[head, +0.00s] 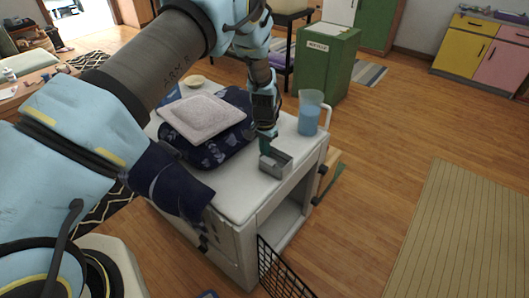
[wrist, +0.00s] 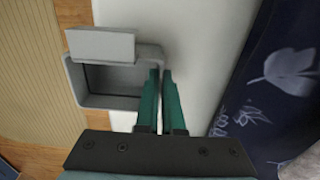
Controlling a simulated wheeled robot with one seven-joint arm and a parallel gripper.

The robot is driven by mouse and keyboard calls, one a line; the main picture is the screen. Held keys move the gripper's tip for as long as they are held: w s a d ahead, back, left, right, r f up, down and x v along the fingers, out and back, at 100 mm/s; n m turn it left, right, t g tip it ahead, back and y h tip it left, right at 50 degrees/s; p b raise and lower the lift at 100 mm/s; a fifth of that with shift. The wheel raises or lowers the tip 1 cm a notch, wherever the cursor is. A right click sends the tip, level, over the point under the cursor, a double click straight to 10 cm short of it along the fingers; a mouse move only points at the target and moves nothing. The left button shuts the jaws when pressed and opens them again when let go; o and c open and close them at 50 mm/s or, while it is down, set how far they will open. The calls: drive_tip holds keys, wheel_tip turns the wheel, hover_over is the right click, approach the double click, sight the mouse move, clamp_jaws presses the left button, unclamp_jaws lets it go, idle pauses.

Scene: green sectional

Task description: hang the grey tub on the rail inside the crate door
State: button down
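The grey tub (head: 276,163) is at the right edge of the crate's white top, and I cannot tell whether it rests there or is just above. The wrist view shows its open inside and a raised flat plate on one side (wrist: 100,44). My gripper (head: 266,144) points down at it. Its teal fingers (wrist: 160,74) are close together, with the tub's near right wall between their tips. The white crate (head: 240,195) has an open front. Its black wire door (head: 283,272) hangs open at the bottom of the head view; the rail is not discernible.
A blue pitcher (head: 310,113) stands behind the tub on the crate's top. A dark blue patterned cushion (head: 217,147) and a pale pad (head: 202,117) lie to the left, with a small bowl (head: 194,81) behind. Wooden floor right of the crate is mostly clear, with a striped mat (head: 460,230).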

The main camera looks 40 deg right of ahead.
drive_tip(key=shift+f, duration=0.15)
drive_tip(key=c, duration=1.5)
unclamp_jaws()
drive_tip(key=o, duration=0.5)
drive_tip(key=shift+c, duration=0.2)
wheel_tip(320, 180, up, 12)
drive_tip(key=b, duration=0.2)
drive_tip(key=shift+b, duration=0.35)
